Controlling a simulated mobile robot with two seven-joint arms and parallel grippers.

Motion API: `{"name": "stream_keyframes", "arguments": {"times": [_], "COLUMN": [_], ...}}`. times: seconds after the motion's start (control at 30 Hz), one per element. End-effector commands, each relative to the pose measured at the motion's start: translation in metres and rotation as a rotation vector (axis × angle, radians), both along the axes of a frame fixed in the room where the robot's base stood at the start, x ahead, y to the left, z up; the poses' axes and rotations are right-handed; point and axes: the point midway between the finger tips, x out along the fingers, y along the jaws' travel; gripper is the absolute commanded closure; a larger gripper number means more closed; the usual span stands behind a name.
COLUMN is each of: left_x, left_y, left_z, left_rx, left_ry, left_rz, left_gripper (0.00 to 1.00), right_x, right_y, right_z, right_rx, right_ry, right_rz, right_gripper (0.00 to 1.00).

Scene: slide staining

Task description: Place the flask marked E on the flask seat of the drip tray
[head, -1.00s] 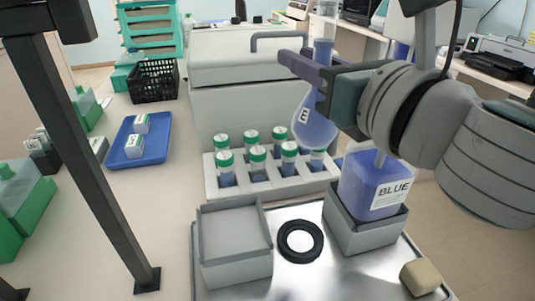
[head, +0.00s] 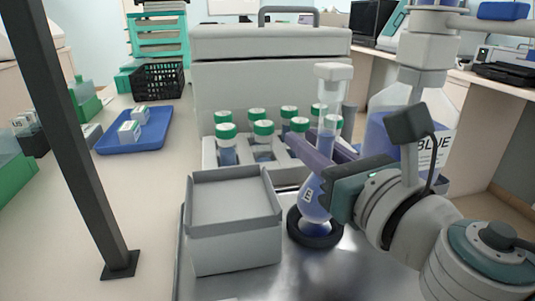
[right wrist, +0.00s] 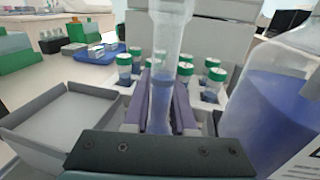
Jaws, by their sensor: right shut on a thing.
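The flask marked E (head: 313,196) holds blue liquid and stands upright, its round bottom at the black ring seat (head: 316,238) of the metal drip tray (head: 345,270). Whether its weight rests on the ring I cannot tell. My right gripper (head: 318,160) is shut on the flask's neck, coming in from the right. In the right wrist view the neck (right wrist: 163,95) stands between the two purple fingers, and the flask's bottom is hidden. My left gripper is not in view.
A grey box (head: 235,235) stands left of the seat. The large BLUE bottle (head: 432,150) stands to the right, behind my right arm. A rack of green-capped bottles (head: 228,150) is behind. A dark post (head: 80,150) rises at left, near a blue tray (head: 150,143).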

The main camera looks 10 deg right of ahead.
Motion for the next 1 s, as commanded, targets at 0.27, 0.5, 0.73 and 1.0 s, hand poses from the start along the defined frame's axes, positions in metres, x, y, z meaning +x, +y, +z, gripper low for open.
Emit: {"name": "stream_keyframes", "arguments": {"times": [0.27,0.5,0.73,1.0], "left_x": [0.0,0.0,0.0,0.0], "left_y": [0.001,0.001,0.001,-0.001], "left_z": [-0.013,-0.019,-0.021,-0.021], "left_rx": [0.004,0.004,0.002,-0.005], "left_ry": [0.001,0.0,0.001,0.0], "left_rz": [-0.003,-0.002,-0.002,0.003], "left_gripper": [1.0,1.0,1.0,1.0], "right_x": [0.0,0.0,0.0,0.0], "right_y": [0.0,0.0,0.0,0.0], "right_z": [-0.014,-0.021,-0.023,-0.023], "right_rx": [0.001,0.0,0.0,0.0], "right_ry": [-0.001,-0.001,0.001,0.0], "right_rz": [0.001,0.001,0.001,0.001], "right_gripper": [1.0,1.0,0.66,0.46]}}
